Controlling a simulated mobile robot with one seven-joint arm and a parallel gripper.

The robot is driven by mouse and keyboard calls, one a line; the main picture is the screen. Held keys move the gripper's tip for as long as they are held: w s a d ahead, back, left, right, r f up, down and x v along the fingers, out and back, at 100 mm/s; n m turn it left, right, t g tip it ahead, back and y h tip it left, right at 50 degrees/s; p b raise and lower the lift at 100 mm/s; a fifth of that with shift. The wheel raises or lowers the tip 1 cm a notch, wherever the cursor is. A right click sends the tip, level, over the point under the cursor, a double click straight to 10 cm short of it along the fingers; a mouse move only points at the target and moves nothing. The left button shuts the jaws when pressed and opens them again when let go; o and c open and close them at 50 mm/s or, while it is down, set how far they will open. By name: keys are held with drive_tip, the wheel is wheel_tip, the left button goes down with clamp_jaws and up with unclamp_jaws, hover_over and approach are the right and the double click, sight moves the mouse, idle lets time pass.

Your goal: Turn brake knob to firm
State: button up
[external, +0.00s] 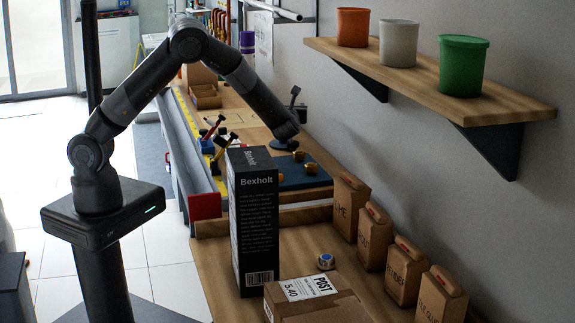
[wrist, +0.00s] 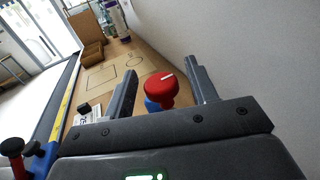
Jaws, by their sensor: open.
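A red knob (wrist: 160,88) with a short white mark on its top shows in the wrist view, over a blue part (wrist: 152,105). The setting it points at cannot be read. My gripper (wrist: 165,82) is open, with one finger on each side of the knob. Both fingers appear apart from it. In the external view the end of my arm (external: 285,130) is over the far bench, behind the tall black box. The knob I see between the fingers cannot be made out there.
The tall black Bexholt box (external: 254,222) stands on the near bench. A wall shelf (external: 430,80) holds three pots on the right. Several brown cartons line the wall.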

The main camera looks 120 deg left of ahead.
drive_tip(key=shift+c, duration=0.4)
drive_tip(key=c, duration=0.8)
drive_tip(key=shift+c, duration=0.2)
drive_tip(key=n+g+h, duration=0.3)
drive_tip(key=g, duration=0.1)
drive_tip(key=shift+w+a+n+g, duration=0.1)
drive_tip(key=shift+n+g, duration=0.2)
drive_tip(key=shift+g, duration=0.1)
drive_tip(key=shift+n+g+h, duration=2)
drive_tip(key=shift+h, duration=0.4)
drive_tip(key=o, duration=0.9)
